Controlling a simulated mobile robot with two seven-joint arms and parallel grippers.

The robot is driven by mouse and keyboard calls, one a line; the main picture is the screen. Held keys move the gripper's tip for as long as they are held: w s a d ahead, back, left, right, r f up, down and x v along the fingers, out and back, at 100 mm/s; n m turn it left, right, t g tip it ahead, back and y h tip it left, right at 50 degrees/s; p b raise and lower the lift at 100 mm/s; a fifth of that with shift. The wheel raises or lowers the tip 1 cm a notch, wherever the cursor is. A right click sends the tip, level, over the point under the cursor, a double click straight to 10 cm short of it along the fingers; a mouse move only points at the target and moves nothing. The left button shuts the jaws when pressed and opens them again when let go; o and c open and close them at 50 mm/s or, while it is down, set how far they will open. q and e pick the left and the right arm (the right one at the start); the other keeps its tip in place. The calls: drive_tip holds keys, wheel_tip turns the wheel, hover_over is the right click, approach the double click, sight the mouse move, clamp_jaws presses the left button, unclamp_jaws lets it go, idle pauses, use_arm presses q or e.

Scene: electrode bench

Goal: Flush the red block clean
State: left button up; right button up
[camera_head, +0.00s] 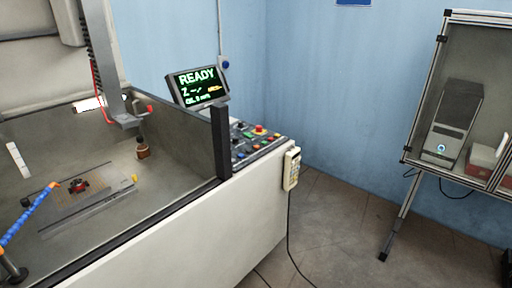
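Neither of my grippers is in view.
A corded handset (291,168) hangs at the tank's outer corner. A machine head (126,120) hangs over the tank. A framed cabinet (440,85) stands right; floor between is clear.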

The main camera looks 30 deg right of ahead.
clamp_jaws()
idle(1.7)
